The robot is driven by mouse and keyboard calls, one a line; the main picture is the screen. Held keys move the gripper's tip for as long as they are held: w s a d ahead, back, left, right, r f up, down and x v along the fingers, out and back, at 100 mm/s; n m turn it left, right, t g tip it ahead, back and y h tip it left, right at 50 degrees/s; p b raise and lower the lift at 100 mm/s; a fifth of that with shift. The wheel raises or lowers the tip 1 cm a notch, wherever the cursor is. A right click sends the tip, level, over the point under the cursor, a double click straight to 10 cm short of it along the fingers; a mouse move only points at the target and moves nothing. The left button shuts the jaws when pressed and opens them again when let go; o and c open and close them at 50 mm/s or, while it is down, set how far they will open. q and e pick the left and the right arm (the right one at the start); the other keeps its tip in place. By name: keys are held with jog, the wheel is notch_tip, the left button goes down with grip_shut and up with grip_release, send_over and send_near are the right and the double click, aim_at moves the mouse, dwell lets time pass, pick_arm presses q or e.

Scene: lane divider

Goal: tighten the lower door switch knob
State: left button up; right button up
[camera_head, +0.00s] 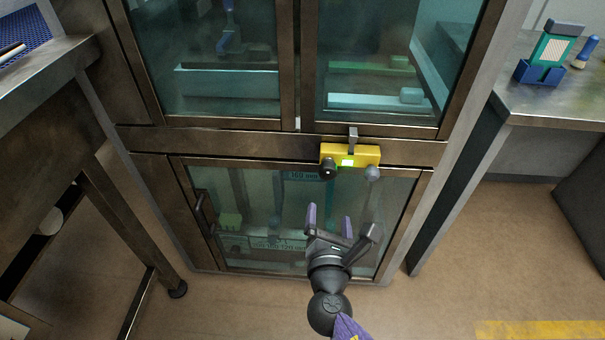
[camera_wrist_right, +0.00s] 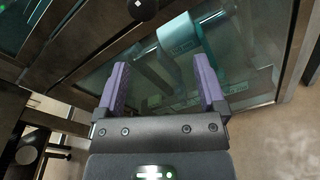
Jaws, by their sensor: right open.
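A yellow switch box (camera_head: 362,152) with a lit green display is mounted on the metal rail of the cabinet, above the lower glass door (camera_head: 250,205). A black round knob (camera_head: 327,169) sticks out at its lower left, and a grey ball-like part (camera_head: 373,172) at its lower right. My right gripper (camera_head: 329,218) is open and empty, in front of the lower door and below the box, apart from the knob. In the right wrist view, a black knob with a pale mark (camera_wrist_right: 142,9) shows at the top edge, beyond the open purple fingers (camera_wrist_right: 161,78). My left gripper is out of view.
The lower door has a vertical handle (camera_head: 204,216) at its left. A metal bench (camera_head: 60,75) stands at the left. A counter (camera_head: 545,100) with a blue holder (camera_head: 540,72) stands at the right. The floor ahead of the door is open.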

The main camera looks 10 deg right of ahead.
aim_at(329, 175)
jog(key=shift+n+t+h, duration=0.3)
jog(key=shift+t, duration=0.2)
jog(key=x, duration=0.3)
jog(key=r+b+x, duration=0.1)
jog(key=x, duration=0.2)
jog(key=r+b+x, duration=0.1)
jog(key=x, duration=0.2)
jog(key=shift+w+a+r, duration=0.1)
jog(key=shift+w+a, duration=0.05)
jog(key=shift+w, duration=0.05)
jog(key=shift+w+r, duration=0.1)
jog(key=shift+w, duration=0.5)
jog(key=c, duration=1.2)
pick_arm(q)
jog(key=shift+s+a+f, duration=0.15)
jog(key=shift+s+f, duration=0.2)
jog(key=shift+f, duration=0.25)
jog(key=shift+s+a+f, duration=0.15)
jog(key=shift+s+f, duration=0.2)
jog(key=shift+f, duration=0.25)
pick_arm(e)
grip_shut()
